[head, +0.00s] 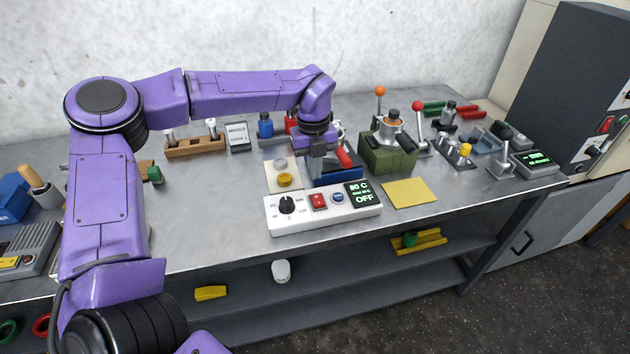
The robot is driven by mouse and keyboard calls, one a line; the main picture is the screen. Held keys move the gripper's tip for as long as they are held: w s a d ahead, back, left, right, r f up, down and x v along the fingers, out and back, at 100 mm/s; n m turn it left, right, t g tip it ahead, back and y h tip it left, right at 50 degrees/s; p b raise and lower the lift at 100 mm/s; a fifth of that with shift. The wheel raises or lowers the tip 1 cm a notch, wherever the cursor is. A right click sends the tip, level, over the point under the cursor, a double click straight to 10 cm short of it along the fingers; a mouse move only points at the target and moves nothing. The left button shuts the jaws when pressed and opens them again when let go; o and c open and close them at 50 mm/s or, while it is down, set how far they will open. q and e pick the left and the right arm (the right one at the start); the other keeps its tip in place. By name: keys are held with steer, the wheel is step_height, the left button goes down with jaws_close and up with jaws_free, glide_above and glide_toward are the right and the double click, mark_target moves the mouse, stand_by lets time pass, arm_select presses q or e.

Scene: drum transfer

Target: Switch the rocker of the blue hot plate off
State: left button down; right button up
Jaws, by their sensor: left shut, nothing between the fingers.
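A white control box (325,216) stands near the table's front edge, directly in front of a blue block (346,174), apparently the blue hot plate. The box carries a black dial (287,205), a red rocker (318,201), a blue round button (338,197) and a dark display (363,195) reading "80 C" and "OFF". The rocker's tilt is too small to tell. My left gripper (319,154) is shut and empty, pointing down over the blue block, behind the rocker and apart from it. It hides part of the block. My right gripper is out of view.
A pale mat with a yellow round piece (284,180) lies left of the blue block. A red handle (343,157) sticks out close to my gripper. A green lever fixture (388,155) and a yellow sheet (408,192) are to the right.

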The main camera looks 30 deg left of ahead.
arm_select(q)
step_height(320, 180, up, 7)
steer(key=shift+w+a+b, duration=0.2)
steer(key=shift+w+b, duration=0.05)
steer(key=shift+b, duration=0.15)
steer(key=shift+r, duration=0.1)
